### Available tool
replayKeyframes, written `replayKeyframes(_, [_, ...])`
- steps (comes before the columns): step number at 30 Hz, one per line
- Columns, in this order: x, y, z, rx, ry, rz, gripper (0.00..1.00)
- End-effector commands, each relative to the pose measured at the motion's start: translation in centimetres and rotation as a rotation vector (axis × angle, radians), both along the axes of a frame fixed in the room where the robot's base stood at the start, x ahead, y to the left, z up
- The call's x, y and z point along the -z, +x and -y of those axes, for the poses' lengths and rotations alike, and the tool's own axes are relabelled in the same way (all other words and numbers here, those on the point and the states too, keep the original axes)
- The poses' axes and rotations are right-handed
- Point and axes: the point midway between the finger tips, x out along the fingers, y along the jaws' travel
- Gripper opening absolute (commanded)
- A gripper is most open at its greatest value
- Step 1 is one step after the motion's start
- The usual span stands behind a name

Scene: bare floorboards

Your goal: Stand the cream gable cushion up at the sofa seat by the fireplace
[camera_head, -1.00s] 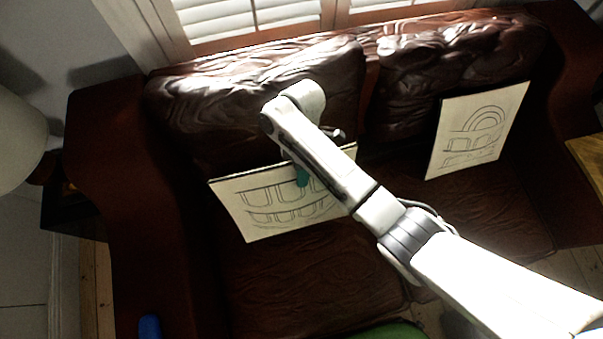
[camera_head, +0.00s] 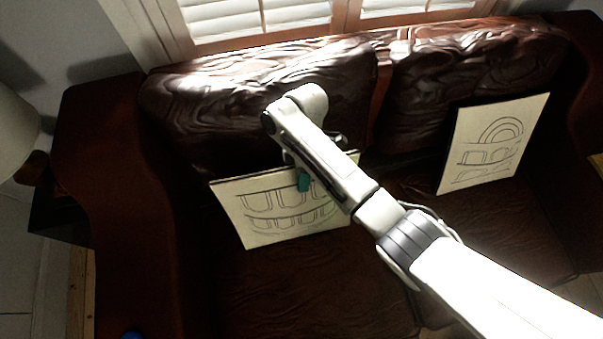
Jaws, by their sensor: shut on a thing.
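A thin cream cushion (camera_head: 240,200) with line-drawn rows of windows is upright and slightly tilted on the left sofa seat, in front of the left backrest. My gripper (camera_head: 304,180) is at its top edge, with a teal fingertip against its front face, and is shut on it. My forearm hides the cushion's right part. I cannot tell whether its bottom edge rests on the seat. A second cream cushion (camera_head: 495,143) with a drawn arch and windows leans upright on the right seat of the brown leather sofa (camera_head: 300,285). No fireplace shows.
The sofa's left arm (camera_head: 125,200) and backrest (camera_head: 250,95) bound the left seat. A shuttered window (camera_head: 265,15) is behind. A pale lamp shade (camera_head: 15,135) stands at the left. A blue thing (camera_head: 132,336) shows at the bottom edge. The front of the left seat is clear.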

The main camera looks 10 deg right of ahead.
Motion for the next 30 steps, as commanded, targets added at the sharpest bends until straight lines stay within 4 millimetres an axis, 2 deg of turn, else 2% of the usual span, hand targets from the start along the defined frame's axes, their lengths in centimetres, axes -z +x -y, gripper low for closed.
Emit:
replayKeyframes(1, [-0.1, 0.0, 0.0, 0.0, 0.0, 0.001, 0.01])
replayKeyframes(2, [-0.1, 0.0, 0.0, 0.0, 0.0, 0.001, 0.5])
replayKeyframes(11, [0.0, 0.0, 0.0, 0.0, 0.0, 0.0, 0.79])
replayKeyframes(22, [-0.4, 0.1, 0.1, 0.0, -0.001, -0.001, 0.79])
replayKeyframes(26, [-1.9, 0.7, 0.2, -0.001, 0.0, 0.002, 0.79])
replayKeyframes(30, [-4.5, 1.7, 0.5, -0.001, 0.0, 0.004, 0.79])
